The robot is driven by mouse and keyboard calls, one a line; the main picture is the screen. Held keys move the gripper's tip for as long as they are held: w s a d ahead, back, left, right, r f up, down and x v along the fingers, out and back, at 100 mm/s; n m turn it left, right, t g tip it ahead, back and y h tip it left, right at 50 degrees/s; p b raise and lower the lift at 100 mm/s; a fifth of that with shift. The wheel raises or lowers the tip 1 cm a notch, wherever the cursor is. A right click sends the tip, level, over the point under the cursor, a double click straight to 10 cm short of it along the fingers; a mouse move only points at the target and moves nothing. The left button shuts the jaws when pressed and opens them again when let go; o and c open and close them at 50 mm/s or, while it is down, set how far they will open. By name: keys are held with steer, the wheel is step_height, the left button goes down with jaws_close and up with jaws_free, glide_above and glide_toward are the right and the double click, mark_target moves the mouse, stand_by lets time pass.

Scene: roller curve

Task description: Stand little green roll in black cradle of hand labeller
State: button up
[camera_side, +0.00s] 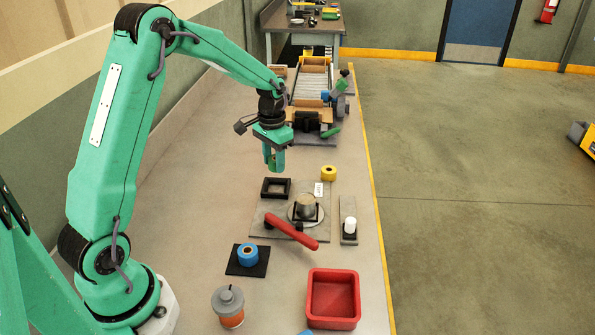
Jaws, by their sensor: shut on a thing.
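My gripper (273,166) points down above the bench, a little beyond the hand labeller. It is shut on a small green thing, which I take for the little green roll (273,159); its outline is hard to tell from the green fingers. The hand labeller has a grey base plate (262,224), a red lever (291,231) and a round metal part with a tan-topped cylinder (307,206). A black square frame (265,194), which looks like the cradle, is at the plate's far left corner. It looks empty and lies below my gripper, with a gap between.
A yellow roll (328,172), a white cylinder (350,224) on a grey strip, a blue roll (247,255) on a black mat, a grey-orange jar (229,307) and a red tray (333,275) stand around the labeller. A roller conveyor (311,84) is behind. The bench's left side is clear.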

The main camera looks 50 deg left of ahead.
steer(key=shift+s, duration=0.25)
steer(key=shift+f, duration=0.1)
steer(key=shift+f, duration=0.1)
glide_above(274, 191)
steer(key=shift+f, duration=2.4)
steer(key=shift+f, duration=1.05)
